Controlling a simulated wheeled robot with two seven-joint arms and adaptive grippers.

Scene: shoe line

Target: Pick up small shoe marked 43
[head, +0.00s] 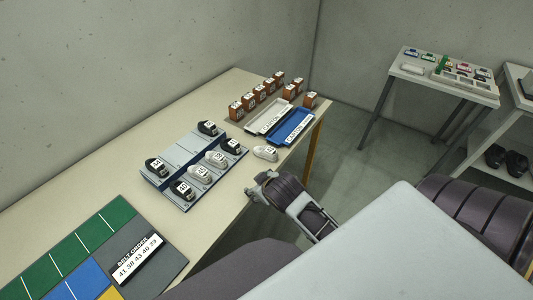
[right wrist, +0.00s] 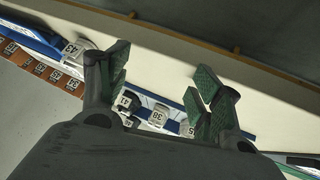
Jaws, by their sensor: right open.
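The small white shoe marked 43 (right wrist: 74,49) is in the upper left of the right wrist view, beyond my left-hand finger. In the head view a lone white shoe (head: 265,154) stands on the table between the shoe rack and the blue tray. Its place matches, but its number is too small to read there. My right gripper (right wrist: 160,90) is open, with nothing between its fingers. In the head view my right gripper (head: 262,186) is at the table's front edge, nearer than that shoe and apart from it. My left gripper is not in view.
A grey-blue rack (head: 171,150) holds several black and white numbered shoes. A blue tray (head: 291,127) and a white tray (head: 269,118) lie behind the lone shoe, with numbered brown boxes (head: 259,93) beyond. A belt-order board (head: 172,257) lies at the near left. Side tables (head: 396,72) stand at right.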

